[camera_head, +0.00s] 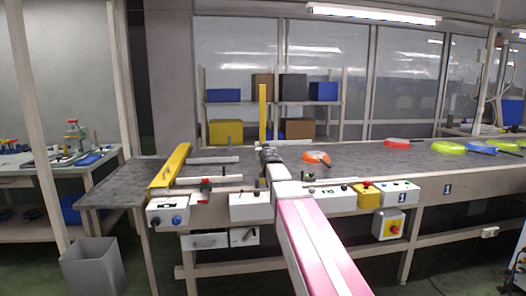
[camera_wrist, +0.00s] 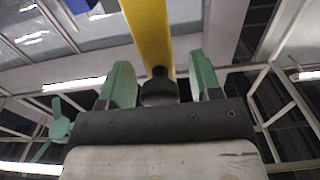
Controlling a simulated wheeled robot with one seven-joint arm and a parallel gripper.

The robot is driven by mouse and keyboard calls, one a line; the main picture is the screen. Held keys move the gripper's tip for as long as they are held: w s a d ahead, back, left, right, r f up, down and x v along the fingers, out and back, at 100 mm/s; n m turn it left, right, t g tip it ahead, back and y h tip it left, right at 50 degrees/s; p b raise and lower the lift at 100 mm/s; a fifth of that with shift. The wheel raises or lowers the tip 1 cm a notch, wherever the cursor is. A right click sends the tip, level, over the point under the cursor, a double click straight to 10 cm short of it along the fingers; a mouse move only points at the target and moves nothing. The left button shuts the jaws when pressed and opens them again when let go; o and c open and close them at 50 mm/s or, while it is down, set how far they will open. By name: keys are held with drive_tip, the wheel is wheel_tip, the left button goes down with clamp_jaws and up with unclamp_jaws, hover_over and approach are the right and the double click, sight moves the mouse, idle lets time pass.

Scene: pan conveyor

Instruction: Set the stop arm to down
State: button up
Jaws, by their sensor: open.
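The yellow stop arm (camera_head: 262,112) stands upright at the near edge of the conveyor, just left of the middle of the head view. In the wrist view the yellow arm (camera_wrist: 151,32) rises away between the fingers, with a dark round knob (camera_wrist: 158,88) at its near side. My gripper (camera_head: 268,156) is at the lower part of the stop arm in the head view. In the wrist view my gripper (camera_wrist: 160,76) is open, its green fingers on either side of the knob, with visible gaps. The stop arm's lower end is partly hidden by my gripper.
A yellow bar (camera_head: 170,166) lies along the conveyor's left end. An orange pan (camera_head: 316,158) is on the belt right of my gripper, with more coloured pans farther right. White and yellow control boxes (camera_head: 367,195) line the front edge. A grey bin (camera_head: 92,268) stands at lower left.

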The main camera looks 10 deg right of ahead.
drive_tip(key=shift+w, duration=0.1)
clamp_jaws()
drive_tip(key=w+f+g, duration=0.3)
drive_tip(key=w+g, duration=0.6)
drive_tip(key=w, duration=0.4)
drive_tip(key=w+f+g, duration=0.2)
drive_tip(key=f, duration=0.1)
drive_tip(key=w+f+g, duration=0.2)
drive_tip(key=f+g, duration=0.1)
drive_tip(key=f, duration=0.1)
drive_tip(key=w+f+g, duration=0.2)
drive_tip(key=f, duration=0.1)
drive_tip(key=shift+f+g, duration=0.25)
drive_tip(key=shift+g, duration=0.15)
drive_tip(key=shift+f+g, duration=0.7)
drive_tip(key=shift+f, duration=0.2)
drive_tip(key=shift+s+f, duration=0.1)
